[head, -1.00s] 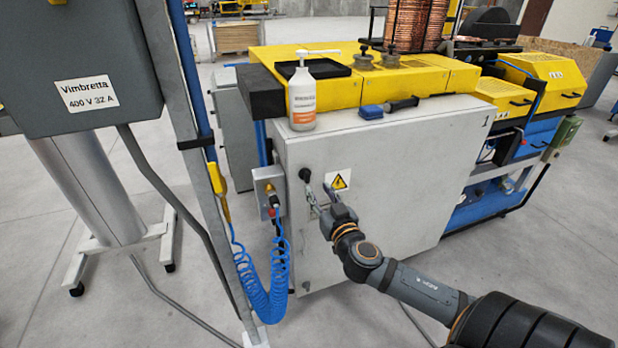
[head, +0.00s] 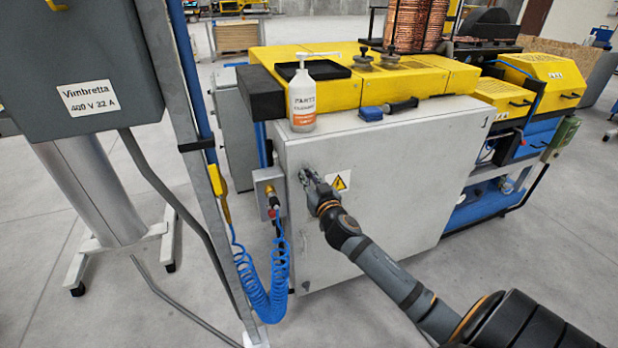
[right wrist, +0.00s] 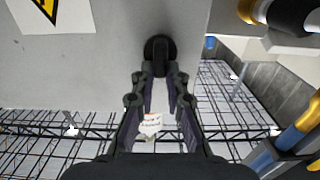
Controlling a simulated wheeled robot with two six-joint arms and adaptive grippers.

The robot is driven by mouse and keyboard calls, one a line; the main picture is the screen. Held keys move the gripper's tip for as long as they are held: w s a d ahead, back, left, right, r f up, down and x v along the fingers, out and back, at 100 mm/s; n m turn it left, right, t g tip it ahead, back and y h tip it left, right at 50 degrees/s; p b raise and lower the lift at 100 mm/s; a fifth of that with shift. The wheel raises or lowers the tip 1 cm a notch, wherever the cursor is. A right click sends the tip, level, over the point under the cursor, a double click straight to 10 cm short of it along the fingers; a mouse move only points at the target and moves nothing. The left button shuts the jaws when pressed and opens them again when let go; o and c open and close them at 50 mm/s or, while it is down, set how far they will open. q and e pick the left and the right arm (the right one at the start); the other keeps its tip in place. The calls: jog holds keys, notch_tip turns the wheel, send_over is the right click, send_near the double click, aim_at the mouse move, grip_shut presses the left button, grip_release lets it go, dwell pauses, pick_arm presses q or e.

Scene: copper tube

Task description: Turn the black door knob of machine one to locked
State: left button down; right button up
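The black door knob (right wrist: 160,49) sits on the pale grey cabinet door (head: 392,190) of the machine marked 1. In the right wrist view its grip bar points down toward my fingers. In the head view the knob is largely hidden by my gripper. My right gripper (head: 308,177) is at the knob, near the door's upper left. In the right wrist view my right gripper (right wrist: 161,76) has its fingers apart, with the tips on either side of the bar's lower end; I cannot tell whether they touch it. My left gripper is not in view.
A yellow warning sign (head: 340,181) is just right of the knob. A small grey box (head: 269,187) with a coiled blue hose (head: 262,290) is at the left.

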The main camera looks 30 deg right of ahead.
jog(key=shift+n, duration=0.3)
grip_shut()
jog(key=shift+w+a+f+n+p, duration=0.1)
jog(key=shift+a+f+n+p, duration=0.4)
jog(key=shift+n, duration=2.35)
jog(key=shift+w+a+f+n+p, duration=0.1)
jog(key=shift+n+p, duration=0.75)
jog(key=shift+n, duration=2.05)
jog(key=shift+w+a+f+n+p, duration=0.1)
jog(key=shift+a+f+n+p, duration=0.4)
jog(key=shift+n, duration=2.35)
jog(key=shift+d+r, duration=0.2)
jog(key=shift+d, duration=0.05)
jog(key=shift+s, duration=0.1)
jog(key=o, duration=0.7)
grip_release()
